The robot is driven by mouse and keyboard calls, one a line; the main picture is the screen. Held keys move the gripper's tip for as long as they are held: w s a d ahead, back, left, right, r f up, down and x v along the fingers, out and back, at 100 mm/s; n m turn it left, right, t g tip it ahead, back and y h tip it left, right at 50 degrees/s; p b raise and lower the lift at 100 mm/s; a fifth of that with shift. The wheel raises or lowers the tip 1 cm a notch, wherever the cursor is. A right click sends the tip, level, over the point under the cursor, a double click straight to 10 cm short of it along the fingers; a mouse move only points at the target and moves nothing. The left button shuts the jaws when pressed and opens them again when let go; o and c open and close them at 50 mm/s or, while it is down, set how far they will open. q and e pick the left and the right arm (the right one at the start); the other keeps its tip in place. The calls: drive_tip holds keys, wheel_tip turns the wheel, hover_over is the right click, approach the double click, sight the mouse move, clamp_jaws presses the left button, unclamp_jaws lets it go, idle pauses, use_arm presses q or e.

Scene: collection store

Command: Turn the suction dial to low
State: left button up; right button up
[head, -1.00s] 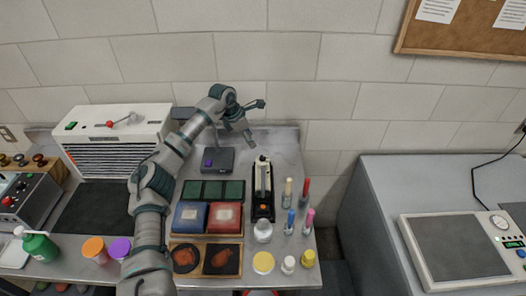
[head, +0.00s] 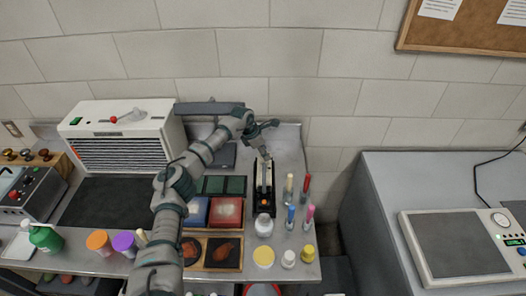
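A grey flat-topped device (head: 460,245) on the right bench has a small round white dial (head: 499,220) beside a lit display. I cannot tell which of these is the suction dial, nor read any setting marks. My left gripper (head: 269,139) is over the back of the middle bench, just above the upright black stand (head: 264,199). Its fingers look spread and empty, away from both controls. My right gripper is not in view.
My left arm crosses above coloured trays (head: 229,211) and partly hides them. Several bottles and tubes, including a white jar (head: 264,226), stand near the black stand. A green bottle (head: 45,239) and orange cup (head: 98,241) are front left. A gap separates the two benches.

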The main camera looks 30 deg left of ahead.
use_arm(q)
drive_tip(key=shift+r, duration=0.1)
clamp_jaws()
drive_tip(key=shift+s+a, duration=0.15)
drive_tip(key=shift+a, duration=0.3)
drive_tip(key=shift+d, duration=0.25)
